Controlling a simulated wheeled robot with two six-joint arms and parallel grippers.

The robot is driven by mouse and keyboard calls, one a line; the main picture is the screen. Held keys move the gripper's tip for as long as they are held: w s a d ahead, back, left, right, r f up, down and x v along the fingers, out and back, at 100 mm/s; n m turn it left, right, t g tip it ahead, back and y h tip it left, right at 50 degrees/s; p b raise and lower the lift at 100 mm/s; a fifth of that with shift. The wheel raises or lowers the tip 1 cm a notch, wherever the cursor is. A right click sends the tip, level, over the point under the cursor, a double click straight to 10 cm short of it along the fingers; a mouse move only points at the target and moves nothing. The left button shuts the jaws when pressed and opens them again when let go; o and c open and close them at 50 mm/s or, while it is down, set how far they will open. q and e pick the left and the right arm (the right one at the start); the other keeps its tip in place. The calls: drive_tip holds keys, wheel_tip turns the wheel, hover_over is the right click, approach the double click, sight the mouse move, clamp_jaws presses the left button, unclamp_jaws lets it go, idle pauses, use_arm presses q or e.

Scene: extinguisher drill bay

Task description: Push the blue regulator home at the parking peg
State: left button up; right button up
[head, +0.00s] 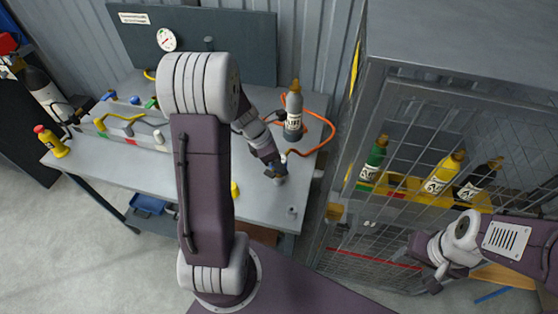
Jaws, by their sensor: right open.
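I cannot pick out the blue regulator for certain; small blue parts (135,100) show at the grey manifold block on the left of the bench. A small grey peg-like post (292,211) stands near the bench's front right corner; I cannot tell whether it is the parking peg. My left arm reaches up and over the bench, and its gripper (277,172) points down close above the bench top, left of and behind that post. Its jaws are too small and dark to read, and anything between them is hidden. My right gripper (434,278) is open, in front of the mesh cage.
A grey bottle with an orange hose (293,112) stands on the bench (256,207) behind my left gripper. The mesh cage (375,235) holds green, yellow and black bottles. My left arm hides the bench middle.

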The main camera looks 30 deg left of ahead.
use_arm(q)
drive_tip(key=shift+f+b, duration=0.6)
drive_tip(key=shift+f, duration=0.2)
idle(0.4)
drive_tip(key=o, duration=1.5)
drive_tip(key=shift+c, duration=0.2)
drive_tip(key=shift+r, duration=0.15)
drive_tip(key=p+v, duration=0.2)
drive_tip(key=v, duration=0.7)
drive_tip(key=shift+p, duration=0.3)
